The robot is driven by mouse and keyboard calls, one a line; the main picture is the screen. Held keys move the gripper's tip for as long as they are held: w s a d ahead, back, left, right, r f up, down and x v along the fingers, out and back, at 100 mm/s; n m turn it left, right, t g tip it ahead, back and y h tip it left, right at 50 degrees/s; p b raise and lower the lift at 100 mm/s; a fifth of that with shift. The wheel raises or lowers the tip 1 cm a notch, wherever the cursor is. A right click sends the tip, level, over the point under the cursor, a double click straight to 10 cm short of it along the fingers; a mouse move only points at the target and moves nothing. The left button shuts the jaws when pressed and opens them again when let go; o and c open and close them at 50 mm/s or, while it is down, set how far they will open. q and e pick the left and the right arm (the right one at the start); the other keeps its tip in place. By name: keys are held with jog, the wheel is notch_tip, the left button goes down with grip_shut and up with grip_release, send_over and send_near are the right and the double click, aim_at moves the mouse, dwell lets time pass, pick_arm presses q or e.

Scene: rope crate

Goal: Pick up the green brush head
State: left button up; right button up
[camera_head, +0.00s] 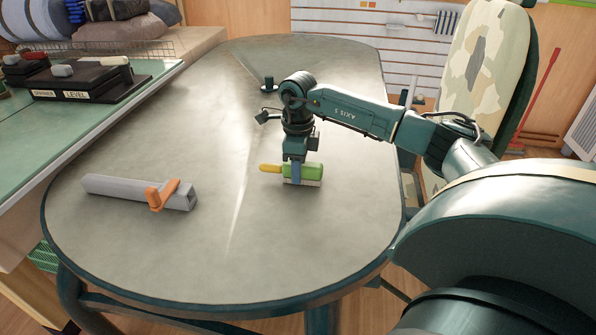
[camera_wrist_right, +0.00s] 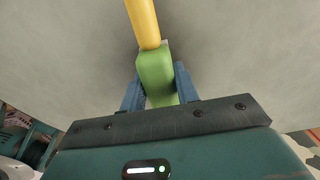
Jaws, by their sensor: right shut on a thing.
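The brush has a green head (camera_head: 313,171) with pale bristles under it and a yellow handle (camera_head: 270,168) pointing left. My right gripper (camera_head: 295,175) comes down from above and is shut on the green brush head, its blue fingers on either side. In the right wrist view the green head (camera_wrist_right: 156,75) sits between the two blue fingers (camera_wrist_right: 158,92), with the yellow handle (camera_wrist_right: 144,22) running out to the top. The bristles are at or very close to the table top; I cannot tell whether they touch. My left gripper is not in view.
The grey rounded table (camera_head: 190,130) is mostly clear. A grey bar with an orange clamp-like part (camera_head: 160,194) lies at the left. A small dark object (camera_head: 268,84) stands behind my wrist. A green-topped bench (camera_head: 100,115) with labelled black blocks (camera_head: 80,82) adjoins at left.

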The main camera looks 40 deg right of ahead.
grip_shut()
jog(key=shift+r, duration=0.1)
